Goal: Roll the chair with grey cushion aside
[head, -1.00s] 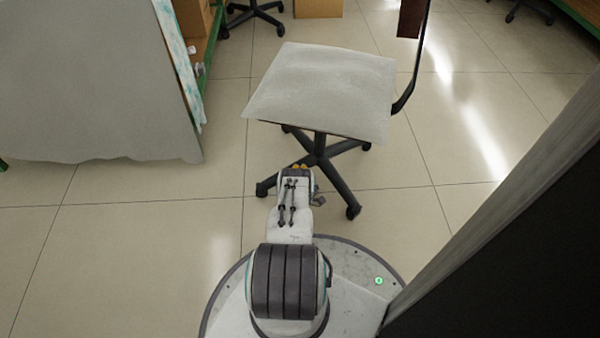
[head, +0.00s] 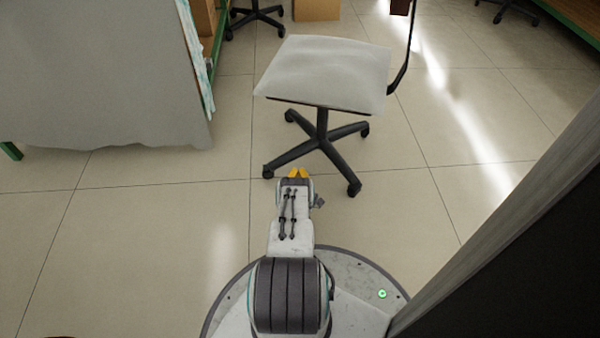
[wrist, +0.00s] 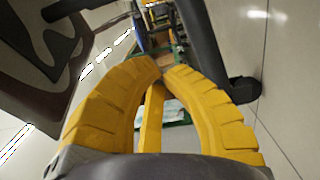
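The chair with the grey cushion (head: 325,72) stands upright ahead of me in the head view. Its black five-legged base (head: 322,140) is on casters, and its dark backrest post is at the right. My gripper (head: 298,172) is low, in front of the base, between the two near legs. It looks apart from them. In the wrist view my gripper (wrist: 161,72) has its yellow fingers bowed, with the tips together and nothing seen held. A dark chair leg (wrist: 205,50) with a caster (wrist: 243,91) is just beyond the right finger.
A table draped in grey cloth (head: 100,75) stands at the left. A dark panel with a pale edge (head: 520,200) is close on my right. Another chair base (head: 256,16) and a cardboard box (head: 317,9) are at the back. Tiled floor is free left and right of the chair.

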